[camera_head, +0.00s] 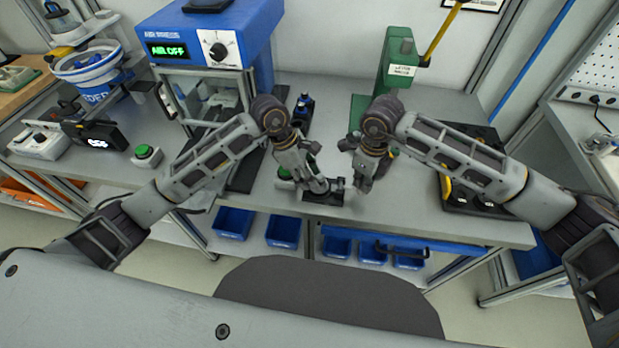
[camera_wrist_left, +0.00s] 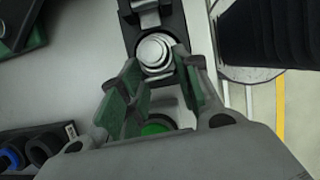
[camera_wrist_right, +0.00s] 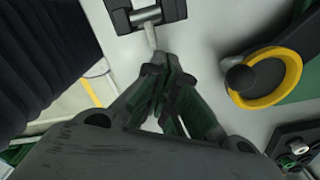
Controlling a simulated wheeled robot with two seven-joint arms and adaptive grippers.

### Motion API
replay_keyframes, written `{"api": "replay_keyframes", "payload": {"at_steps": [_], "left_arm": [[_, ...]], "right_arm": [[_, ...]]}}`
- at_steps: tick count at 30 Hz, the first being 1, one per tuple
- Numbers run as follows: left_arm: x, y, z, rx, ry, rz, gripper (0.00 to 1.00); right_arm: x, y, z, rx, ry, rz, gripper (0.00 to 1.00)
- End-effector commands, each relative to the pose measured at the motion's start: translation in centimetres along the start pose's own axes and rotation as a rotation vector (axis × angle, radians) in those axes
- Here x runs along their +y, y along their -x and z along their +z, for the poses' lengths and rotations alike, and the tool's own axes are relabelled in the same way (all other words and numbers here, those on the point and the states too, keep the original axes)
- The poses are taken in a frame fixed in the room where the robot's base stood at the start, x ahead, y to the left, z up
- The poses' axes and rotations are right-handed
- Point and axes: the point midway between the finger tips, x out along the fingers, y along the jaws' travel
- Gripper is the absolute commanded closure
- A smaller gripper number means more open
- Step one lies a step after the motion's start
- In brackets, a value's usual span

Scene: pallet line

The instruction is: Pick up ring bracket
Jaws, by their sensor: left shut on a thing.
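A silver round stepped part, which looks like the ring bracket (camera_wrist_left: 154,52), sits at a dark fixture (camera_wrist_left: 179,22) in the left wrist view. My left gripper (camera_head: 318,184) is shut on it, with one green-padded finger on each side; the gripper also shows in the left wrist view (camera_wrist_left: 156,62). In the head view the gripper hides the part. My right gripper (camera_head: 358,186) is just right of the fixture. In the right wrist view its fingertips (camera_wrist_right: 165,66) are together, close to the end of a silver lever (camera_wrist_right: 151,38); contact is unclear.
A green button (camera_wrist_left: 157,128) is under my left gripper. A blue machine (camera_head: 205,30) with a glass door stands behind my left arm, and a green press (camera_head: 397,65) behind my right. A dark tray (camera_head: 470,190) lies right. Blue bins (camera_head: 283,231) hang below the front edge.

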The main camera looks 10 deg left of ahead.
Motion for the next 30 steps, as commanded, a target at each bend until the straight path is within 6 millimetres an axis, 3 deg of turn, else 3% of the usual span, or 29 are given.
{"api": "replay_keyframes", "payload": {"at_steps": [18, 30], "left_arm": [[0.1, 6.9, 2.8, 0.001, 0.000, 0.002, 0.95], [0.0, 8.3, 3.4, 0.000, 0.001, 0.000, 0.95]], "right_arm": [[0.0, -0.1, 0.0, 0.000, 0.000, 0.001, 1.00], [0.0, -0.1, 0.0, 0.000, 0.000, 0.001, 1.00]]}}
